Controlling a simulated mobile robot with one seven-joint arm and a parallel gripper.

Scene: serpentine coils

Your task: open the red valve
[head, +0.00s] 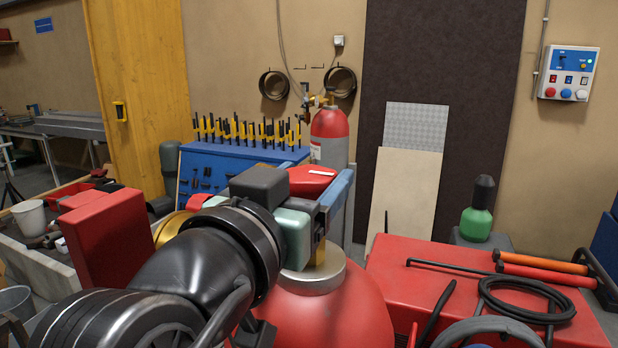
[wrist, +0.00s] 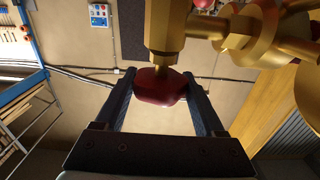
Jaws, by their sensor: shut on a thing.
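The red valve (wrist: 160,88) is a dark red knob on a brass fitting (wrist: 165,30) in the wrist view. My gripper (wrist: 160,82) has one blue finger on each side of the knob and is shut on it. In the head view, my gripper (head: 336,190) is above the grey collar (head: 315,272) of a large red cylinder (head: 330,315). A bit of brass shows under the fingers there.
A red chest (head: 400,270) with a black hose (head: 525,300) and orange-red handles (head: 540,265) stands at right. A red gas cylinder (head: 329,125) and a blue tool rack (head: 240,160) stand behind. A tall red box (head: 107,235) is at left.

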